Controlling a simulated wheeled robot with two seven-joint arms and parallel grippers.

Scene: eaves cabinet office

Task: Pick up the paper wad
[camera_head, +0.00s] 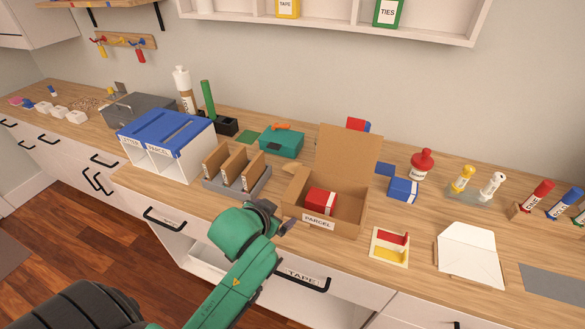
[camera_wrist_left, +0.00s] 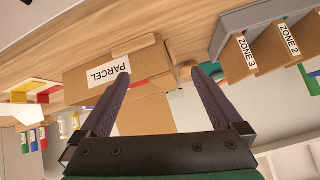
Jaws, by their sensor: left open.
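My left gripper (camera_head: 279,216) is in front of the counter edge, between the cardboard parcel box and the grey sorter. Its two dark fingers stand apart and empty in the left wrist view (camera_wrist_left: 158,80). I cannot pick out a paper wad with certainty. A small brown lump (camera_wrist_left: 183,73) shows beyond the fingers in the left wrist view, beside the box; it may be the wad or a part of the box. In the head view my gripper and arm may hide that spot. My right gripper is not in view.
The open parcel box (camera_head: 345,218) holds a red block (camera_head: 320,201). The grey sorter (camera_head: 248,192) with brown dividers stands left of it. A blue-topped sorting bin (camera_head: 158,158) is further left. A red-and-yellow tray (camera_head: 388,258) and white envelope (camera_head: 468,250) lie to the right.

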